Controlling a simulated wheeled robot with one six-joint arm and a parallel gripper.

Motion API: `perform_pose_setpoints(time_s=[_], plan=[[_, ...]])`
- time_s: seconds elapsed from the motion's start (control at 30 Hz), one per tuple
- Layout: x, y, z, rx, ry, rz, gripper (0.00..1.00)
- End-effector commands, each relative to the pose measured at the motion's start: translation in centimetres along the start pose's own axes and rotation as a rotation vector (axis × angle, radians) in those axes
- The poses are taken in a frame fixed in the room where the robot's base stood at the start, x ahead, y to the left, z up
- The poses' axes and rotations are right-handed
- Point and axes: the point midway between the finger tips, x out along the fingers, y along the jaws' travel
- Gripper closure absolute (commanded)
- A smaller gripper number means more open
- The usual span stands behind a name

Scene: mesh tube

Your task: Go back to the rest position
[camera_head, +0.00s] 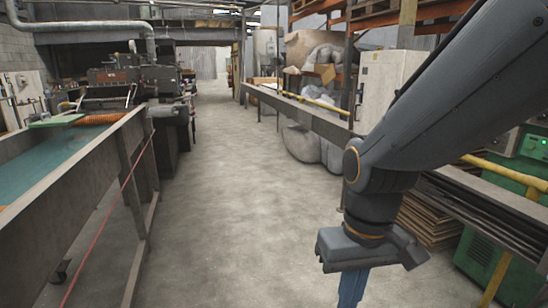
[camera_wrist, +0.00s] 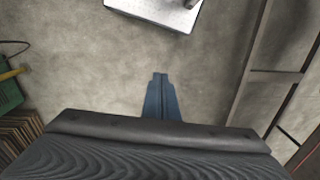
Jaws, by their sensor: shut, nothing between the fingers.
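My gripper (camera_head: 352,290) hangs at the lower right of the head view, below my dark grey arm, with its blue fingers pointing down and their tips cut off by the frame edge. In the wrist view my gripper (camera_wrist: 160,78) shows its two blue fingers side by side, closed together over bare concrete floor. Nothing is held between them. My arm reaches in from the upper right of the head view and bends down at the wrist.
A long metal trough (camera_head: 110,155) with a teal bed runs along the left, with an orange tube (camera_head: 97,119) at its far end. A green machine (camera_head: 534,150), yellow rail (camera_head: 505,172) and stacked boards (camera_head: 430,222) stand at right. The concrete aisle (camera_head: 215,190) between is clear.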

Motion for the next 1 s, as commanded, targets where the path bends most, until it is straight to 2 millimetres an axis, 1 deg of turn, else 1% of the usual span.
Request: perform_pose_setpoints(time_s=[0.03, 0.27, 0.4, 0.5, 0.7, 0.77, 0.9, 1.0], plan=[[-0.7, 0.3, 0.1, 0.01, -0.003, 0.002, 1.0], [-2.7, 2.0, 0.3, 0.061, -0.003, 0.014, 1.0], [-4.5, 3.6, 0.7, 0.105, -0.006, 0.025, 1.0], [-5.5, 4.7, 1.0, 0.135, -0.007, 0.031, 1.0], [-6.4, 6.1, 1.4, 0.169, -0.005, 0.039, 1.0], [-6.5, 6.2, 1.4, 0.173, -0.005, 0.04, 0.92], [-6.4, 6.4, 1.4, 0.176, -0.005, 0.041, 0.68], [-6.3, 6.4, 1.4, 0.176, -0.005, 0.041, 0.67]])
